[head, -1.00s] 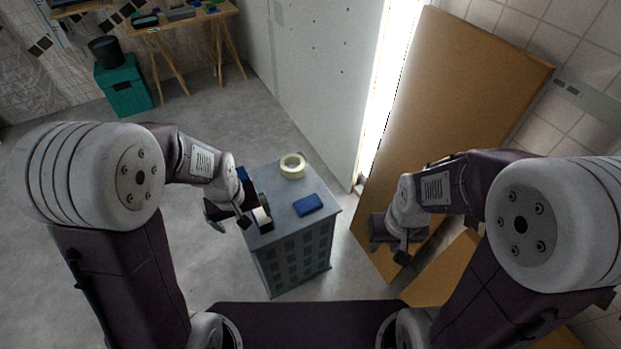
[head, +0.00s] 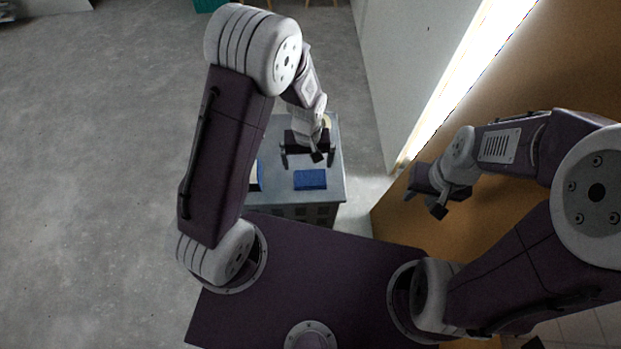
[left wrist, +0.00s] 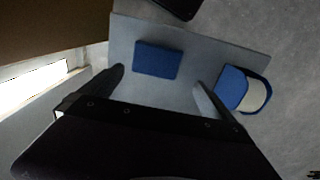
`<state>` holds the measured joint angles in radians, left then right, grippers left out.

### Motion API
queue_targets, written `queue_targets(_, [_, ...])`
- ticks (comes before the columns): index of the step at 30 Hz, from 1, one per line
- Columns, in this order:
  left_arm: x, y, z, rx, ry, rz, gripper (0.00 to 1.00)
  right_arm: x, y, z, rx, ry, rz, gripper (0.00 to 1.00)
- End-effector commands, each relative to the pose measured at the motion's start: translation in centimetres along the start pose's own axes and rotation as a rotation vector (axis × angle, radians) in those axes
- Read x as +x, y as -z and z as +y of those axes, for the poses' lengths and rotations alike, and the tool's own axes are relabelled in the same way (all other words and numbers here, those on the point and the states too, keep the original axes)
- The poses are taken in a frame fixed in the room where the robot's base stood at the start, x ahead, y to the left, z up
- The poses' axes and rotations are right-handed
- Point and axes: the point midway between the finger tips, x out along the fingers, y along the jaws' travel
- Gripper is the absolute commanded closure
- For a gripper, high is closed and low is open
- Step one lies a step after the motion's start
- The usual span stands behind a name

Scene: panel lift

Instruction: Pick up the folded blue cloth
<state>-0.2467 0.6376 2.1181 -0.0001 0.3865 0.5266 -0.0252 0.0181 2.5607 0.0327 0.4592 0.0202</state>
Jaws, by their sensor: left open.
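The folded blue cloth (head: 311,179) lies flat on the grey top of a small cabinet (head: 336,193). In the left wrist view the cloth (left wrist: 157,60) lies beyond my left fingers, roughly between their lines and nearer the left one. My left gripper (head: 308,163) is open and empty, just behind the cloth in the head view; it also shows in the left wrist view (left wrist: 158,82). It does not visibly touch the cloth. My right gripper (head: 424,202) hangs to the right, away from the cabinet; its jaw opening is unclear.
A blue and white item (left wrist: 242,90) sits at the cabinet top's edge, beside the cloth. A brown panel (head: 560,75) leans at the right. The floor at the left is clear.

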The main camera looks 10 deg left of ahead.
Motion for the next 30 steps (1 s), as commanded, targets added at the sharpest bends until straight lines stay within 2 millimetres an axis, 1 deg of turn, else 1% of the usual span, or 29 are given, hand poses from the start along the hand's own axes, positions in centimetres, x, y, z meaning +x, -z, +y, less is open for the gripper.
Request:
queue_targets(2, [0.7, 0.0, 0.0, 0.0, 0.0, -0.001, 0.0, 0.2, 0.0, 0.0, 0.0, 0.0, 0.0, 0.64])
queue_targets(7, [3.4, -0.1, 0.0, 0.0, 0.001, -0.002, 0.0, 0.9, -0.1, 0.0, 0.0, 0.0, 0.0, 0.64])
queue_targets(11, [4.0, -0.1, 0.0, 0.0, 0.0, 0.0, 0.0, 0.9, -0.1, 0.0, 0.0, 0.0, 0.0, 0.64])
queue_targets(12, [4.4, -0.1, 0.0, 0.0, 0.001, -0.001, 0.0, 1.1, -0.1, 0.0, 0.0, 0.0, 0.0, 0.64])
queue_targets(18, [8.1, -0.5, 0.1, 0.0, 0.001, -0.002, 0.0, 2.0, -0.2, 0.1, 0.0, 0.0, 0.0, 0.64])
queue_targets(21, [8.9, -0.4, 0.1, 0.0, 0.0, -0.001, 0.0, 2.1, -0.2, 0.1, 0.0, 0.0, 0.0, 0.64])
queue_targets(27, [8.9, -0.4, 0.2, 0.0, -0.001, 0.001, 0.0, 2.0, -0.2, 0.1, 0.0, 0.0, 0.0, 0.64])
queue_targets(28, [8.9, -0.4, 0.2, 0.0, -0.001, 0.001, 0.03, 2.0, -0.2, 0.1, 0.0, 0.0, 0.0, 0.64])
queue_targets(29, [8.9, -0.4, 0.2, 0.0, -0.001, 0.001, 0.11, 2.0, -0.2, 0.1, 0.0, 0.0, 0.0, 0.64])
queue_targets(30, [8.9, -0.4, 0.2, 0.0, -0.001, 0.001, 0.22, 2.0, -0.2, 0.1, 0.0, 0.0, 0.0, 0.64])
